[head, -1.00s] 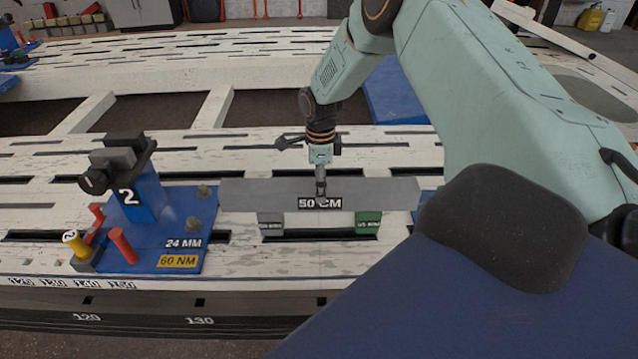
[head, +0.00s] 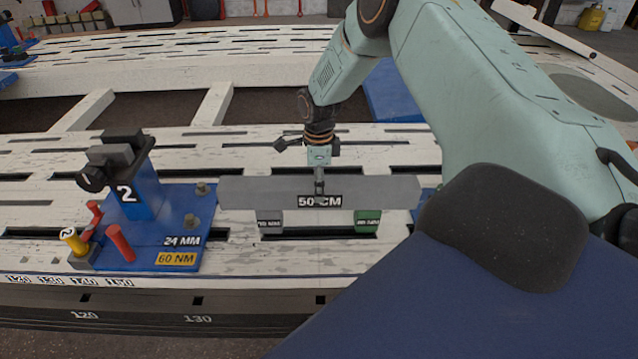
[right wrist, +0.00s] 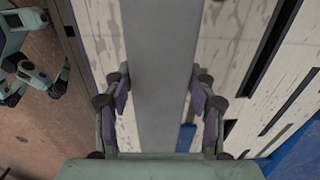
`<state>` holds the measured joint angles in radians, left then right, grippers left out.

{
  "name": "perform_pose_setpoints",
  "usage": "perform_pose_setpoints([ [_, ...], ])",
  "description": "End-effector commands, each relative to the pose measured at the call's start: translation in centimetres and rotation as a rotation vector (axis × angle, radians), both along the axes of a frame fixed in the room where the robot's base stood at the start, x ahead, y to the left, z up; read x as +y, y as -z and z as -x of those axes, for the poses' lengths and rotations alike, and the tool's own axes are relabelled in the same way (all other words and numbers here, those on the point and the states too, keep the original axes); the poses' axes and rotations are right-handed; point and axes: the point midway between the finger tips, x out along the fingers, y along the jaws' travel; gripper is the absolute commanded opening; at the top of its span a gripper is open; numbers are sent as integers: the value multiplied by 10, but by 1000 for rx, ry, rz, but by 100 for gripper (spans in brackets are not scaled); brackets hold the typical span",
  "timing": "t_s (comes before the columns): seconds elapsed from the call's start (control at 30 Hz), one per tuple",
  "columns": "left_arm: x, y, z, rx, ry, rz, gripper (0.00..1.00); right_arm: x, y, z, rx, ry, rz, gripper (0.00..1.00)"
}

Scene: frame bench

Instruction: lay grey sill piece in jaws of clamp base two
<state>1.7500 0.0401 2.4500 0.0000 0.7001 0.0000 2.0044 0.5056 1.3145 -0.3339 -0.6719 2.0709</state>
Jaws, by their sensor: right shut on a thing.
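The grey sill piece (head: 258,192) is a long bar with a "50 CM" label, lying level across the middle of the head view. My right gripper (head: 319,186) is shut on it near its middle, from above. In the right wrist view the grey bar (right wrist: 160,70) runs between the two fingers of the gripper (right wrist: 160,100). Clamp base two (head: 150,228) is a blue plate at the left, with a post marked "2" and dark jaws (head: 118,152) on top. The bar's left end is right of this base, lower in the picture than the jaws. My left gripper is not in view.
A grey block (head: 270,222) and a green block (head: 367,221) show just below the bar on the white slotted bench (head: 400,145). Red handles and a yellow tool (head: 74,242) stand on the base's front left. Another blue plate (head: 392,92) lies behind my right arm.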

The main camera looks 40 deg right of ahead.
Motion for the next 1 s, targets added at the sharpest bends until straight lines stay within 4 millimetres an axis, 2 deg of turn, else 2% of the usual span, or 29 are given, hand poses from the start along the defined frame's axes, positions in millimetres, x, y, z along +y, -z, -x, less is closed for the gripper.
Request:
perform_pose_setpoints([
  [0.03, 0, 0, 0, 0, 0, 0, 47, -1, -2, -2, -5, 0, 2, 23],
  [0.3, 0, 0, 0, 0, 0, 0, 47, -2, -2, -2, -7, 0, 2, 0],
  [0.7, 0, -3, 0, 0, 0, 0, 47, -2, -9, -4, -12, 0, 2, 0],
  [0.87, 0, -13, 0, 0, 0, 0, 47, -2, -25, -4, -13, 0, 3, 0],
  [1.0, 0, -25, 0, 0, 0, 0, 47, -1, -47, -4, -13, 0, 2, 0],
])
